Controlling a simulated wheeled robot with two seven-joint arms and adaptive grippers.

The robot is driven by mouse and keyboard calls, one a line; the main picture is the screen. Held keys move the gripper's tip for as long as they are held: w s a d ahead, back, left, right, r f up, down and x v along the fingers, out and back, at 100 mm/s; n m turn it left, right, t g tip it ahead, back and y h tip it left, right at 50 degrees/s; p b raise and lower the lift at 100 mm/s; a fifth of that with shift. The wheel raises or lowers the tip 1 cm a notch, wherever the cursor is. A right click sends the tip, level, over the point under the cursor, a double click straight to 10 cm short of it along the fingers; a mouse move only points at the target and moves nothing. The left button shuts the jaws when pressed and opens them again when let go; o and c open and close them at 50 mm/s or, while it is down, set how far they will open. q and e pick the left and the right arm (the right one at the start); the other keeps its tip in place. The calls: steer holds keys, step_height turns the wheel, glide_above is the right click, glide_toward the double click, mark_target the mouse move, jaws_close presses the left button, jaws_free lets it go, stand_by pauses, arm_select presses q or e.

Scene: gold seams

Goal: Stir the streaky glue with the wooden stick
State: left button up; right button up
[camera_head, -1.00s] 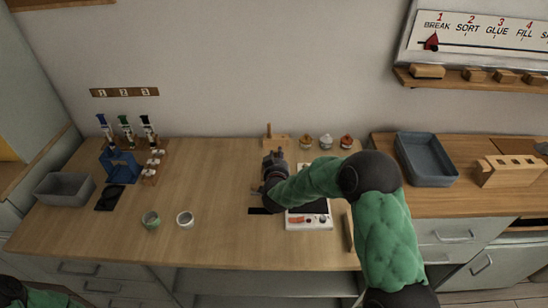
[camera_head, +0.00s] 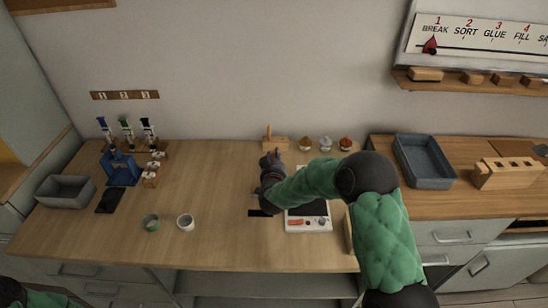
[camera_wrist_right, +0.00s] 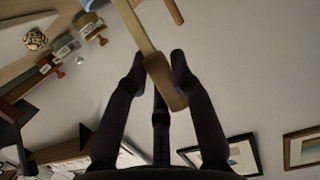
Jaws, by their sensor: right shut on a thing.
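My right gripper (camera_head: 272,166) is over the back middle of the wooden bench. In the right wrist view, its dark fingers (camera_wrist_right: 156,72) are shut on a wooden stick (camera_wrist_right: 140,32), which runs up out of the picture. In the head view I cannot make out the stick at the gripper. My left gripper is out of view.
A white device with a dark top (camera_head: 309,224) sits beside my right forearm. Several small jars (camera_head: 326,143) stand behind. A grey bin (camera_head: 66,190), a dark pad (camera_head: 109,200) and a blue stand (camera_head: 121,168) are at the left.

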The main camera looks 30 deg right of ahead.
mark_target(274, 152)
steer(key=shift+s+a+r+p, duration=0.1)
steer(key=shift+s+r+p, duration=0.05)
steer(key=shift+r+p, duration=0.65)
steer(key=shift+s+a+r+p, duration=0.15)
steer(key=shift+r+p, duration=0.3)
steer(key=shift+r, duration=0.5)
steer(key=shift+d, duration=0.1)
steer(key=shift+r+p, duration=1.95)
steer(key=shift+r, duration=0.65)
steer(key=shift+f, duration=0.1)
